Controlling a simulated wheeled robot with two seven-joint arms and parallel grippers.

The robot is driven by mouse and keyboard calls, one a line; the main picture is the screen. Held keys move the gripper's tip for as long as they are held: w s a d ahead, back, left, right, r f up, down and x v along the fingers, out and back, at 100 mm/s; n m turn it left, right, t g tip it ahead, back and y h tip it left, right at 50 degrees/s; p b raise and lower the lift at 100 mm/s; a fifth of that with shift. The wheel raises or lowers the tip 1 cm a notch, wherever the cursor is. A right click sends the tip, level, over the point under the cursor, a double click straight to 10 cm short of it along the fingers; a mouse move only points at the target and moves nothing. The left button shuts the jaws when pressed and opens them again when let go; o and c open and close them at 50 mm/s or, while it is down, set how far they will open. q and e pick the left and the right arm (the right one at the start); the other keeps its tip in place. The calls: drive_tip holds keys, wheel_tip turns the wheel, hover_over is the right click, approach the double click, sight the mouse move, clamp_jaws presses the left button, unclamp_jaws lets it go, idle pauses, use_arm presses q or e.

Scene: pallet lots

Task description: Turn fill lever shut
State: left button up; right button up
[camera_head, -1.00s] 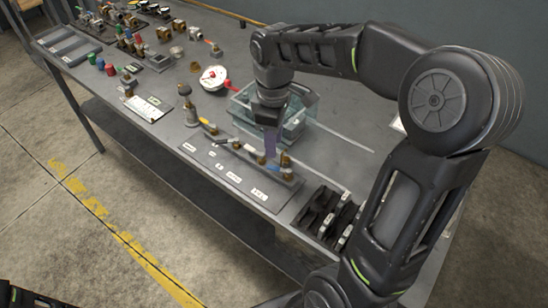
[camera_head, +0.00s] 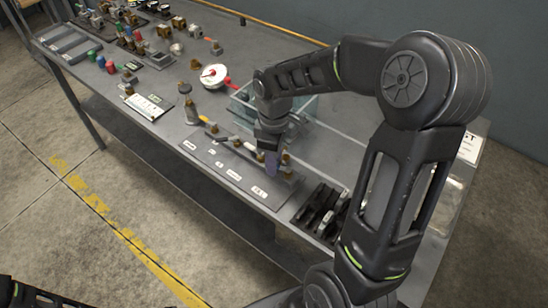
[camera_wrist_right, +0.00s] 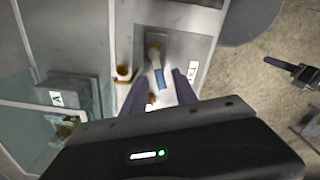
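A grey valve board (camera_head: 222,166) with white labels lies along the table's front edge. Its labels are too small to read. My right gripper (camera_head: 271,160) is low over the board's right part, pointing down. In the right wrist view, a metal lever with a blue grip (camera_wrist_right: 158,77) lies between the two spread fingers of this gripper (camera_wrist_right: 160,92). I see gaps beside the lever, so the fingers appear open around it. I cannot tell which lever is the fill lever. Part of my left arm (camera_head: 40,296) shows at the bottom left; its fingers are unclear.
A clear-walled bin (camera_head: 311,106) stands just behind the board. A black rack (camera_head: 320,211) is to its right. A white round gauge (camera_head: 214,76) with red parts and several small fittings lie farther left. The table's right rear is mostly bare.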

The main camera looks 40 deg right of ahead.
clamp_jaws()
idle(0.3)
idle(0.3)
